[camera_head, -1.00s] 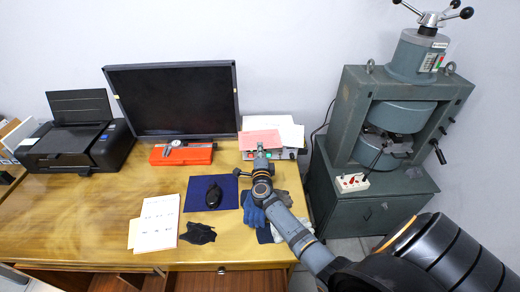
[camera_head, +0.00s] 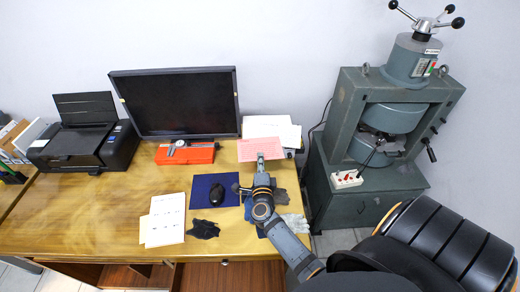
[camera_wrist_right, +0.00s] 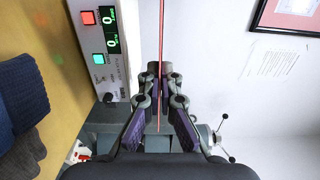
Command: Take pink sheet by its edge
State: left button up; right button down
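The pink sheet (camera_head: 247,149) is at the back right of the table in the head view, in front of white papers. My right gripper (camera_head: 261,157) overlaps its near edge. In the right wrist view the sheet (camera_wrist_right: 162,30) shows edge-on as a thin red line running between the fingertips. There my right gripper (camera_wrist_right: 160,72) has its fingers closed together with the sheet between them. The gripper hides part of the sheet in the head view. My left gripper is not in view.
White papers (camera_head: 273,129) lie behind the sheet. A device with green displays (camera_wrist_right: 105,45) stands close beside the gripper. A monitor (camera_head: 180,102), a red case (camera_head: 185,156), a mouse (camera_head: 217,194), and dark gloves (camera_head: 203,229) are on the table. A large press (camera_head: 385,150) stands right.

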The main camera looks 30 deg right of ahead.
jog(key=s+a, duration=0.1)
jog(key=s+a+r, duration=0.1)
jog(key=s, duration=0.1)
jog(key=shift+s+r+p, duration=0.15)
jog(key=shift+r+p, duration=0.05)
jog(key=shift+p, duration=0.2)
